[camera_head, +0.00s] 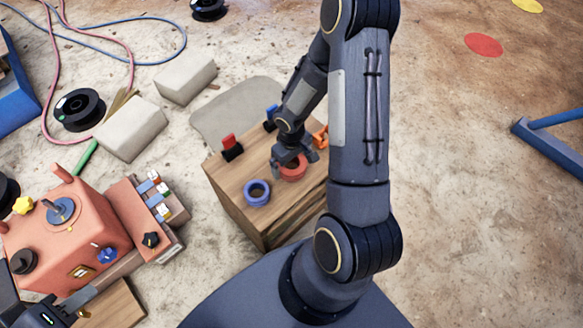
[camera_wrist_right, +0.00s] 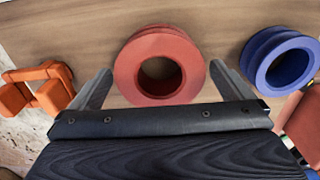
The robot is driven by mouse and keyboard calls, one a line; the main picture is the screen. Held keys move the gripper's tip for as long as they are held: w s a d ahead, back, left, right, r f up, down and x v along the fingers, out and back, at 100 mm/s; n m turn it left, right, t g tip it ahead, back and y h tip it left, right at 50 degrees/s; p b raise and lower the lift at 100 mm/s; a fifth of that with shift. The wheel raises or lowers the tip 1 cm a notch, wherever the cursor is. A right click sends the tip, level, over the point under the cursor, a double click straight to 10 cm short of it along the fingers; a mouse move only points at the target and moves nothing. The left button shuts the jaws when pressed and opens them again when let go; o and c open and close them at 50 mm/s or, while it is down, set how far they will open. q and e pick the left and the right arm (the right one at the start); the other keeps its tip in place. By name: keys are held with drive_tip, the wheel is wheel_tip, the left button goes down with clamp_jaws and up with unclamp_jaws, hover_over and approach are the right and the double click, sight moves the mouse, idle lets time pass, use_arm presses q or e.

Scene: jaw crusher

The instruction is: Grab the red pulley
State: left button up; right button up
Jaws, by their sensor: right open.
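The red pulley (camera_head: 293,172) lies flat on a wooden crate (camera_head: 233,197), partly hidden by my right gripper in the head view. In the right wrist view the red pulley (camera_wrist_right: 133,75) shows its round hole and sits between the two fingers. My right gripper (camera_head: 294,156) is open above the pulley, its fingers (camera_wrist_right: 162,88) on either side; I cannot tell whether they touch it. My left gripper (camera_head: 45,314) is partly in view at the lower left, away from the crate; its jaw opening is unclear.
A blue pulley (camera_head: 257,192) lies beside the red one on the crate. An orange part (camera_head: 320,137), also in the wrist view (camera_wrist_right: 40,90), is on the other side. A red-and-black part (camera_head: 231,147) stands at the crate's back left. The red machine (camera_head: 70,240) is at left.

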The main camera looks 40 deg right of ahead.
drive_tip(key=shift+f, duration=0.65)
drive_tip(key=shift+c, duration=0.4)
drive_tip(key=shift+r, duration=0.1)
drive_tip(key=c, duration=1.7)
